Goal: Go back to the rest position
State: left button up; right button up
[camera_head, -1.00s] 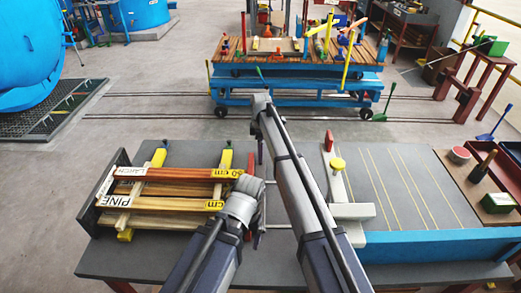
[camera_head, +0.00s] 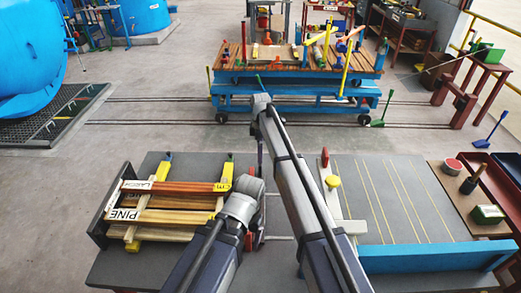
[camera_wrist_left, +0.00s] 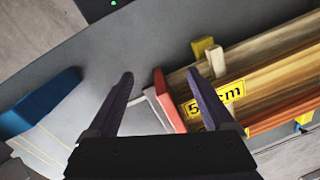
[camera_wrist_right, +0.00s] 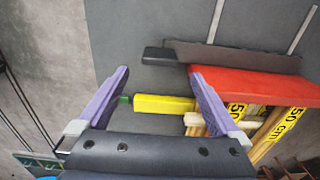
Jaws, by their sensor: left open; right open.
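My left gripper (camera_head: 256,214) is the lower one in the head view, over the bench at the right end of the stacked boards. In the left wrist view its jaws (camera_wrist_left: 158,72) are open and empty, with boards behind the right finger. My right gripper (camera_head: 260,148) is higher in the head view, partly hidden by its own arm. In the right wrist view its jaws (camera_wrist_right: 159,70) are open and empty, with a yellow clamp part (camera_wrist_right: 165,104) and a red board (camera_wrist_right: 262,86) beyond them. Contact cannot be made out.
Labelled boards (camera_head: 165,217) lie between yellow clamps on the grey bench (camera_head: 285,200). A white T-shaped stop (camera_head: 345,228) and blue beam (camera_head: 440,256) stand on the bench's right. A blue trolley (camera_head: 290,88) stands on rails behind. Blue tanks stand left. The floor between is open.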

pick_arm(q)
jog(key=shift+f, duration=0.15)
pick_arm(e)
jog(key=shift+f, duration=0.1)
pick_arm(q)
notch_tip(320, 180, down, 8)
jog(key=b, duration=0.8)
pick_arm(e)
notch_tip(320, 180, down, 8)
jog(key=shift+r, duration=0.15)
pick_arm(q)
jog(key=shift+r, duration=0.25)
jog(key=shift+d, duration=0.1)
pick_arm(e)
jog(key=shift+d+r, duration=0.1)
jog(key=shift+d, duration=0.05)
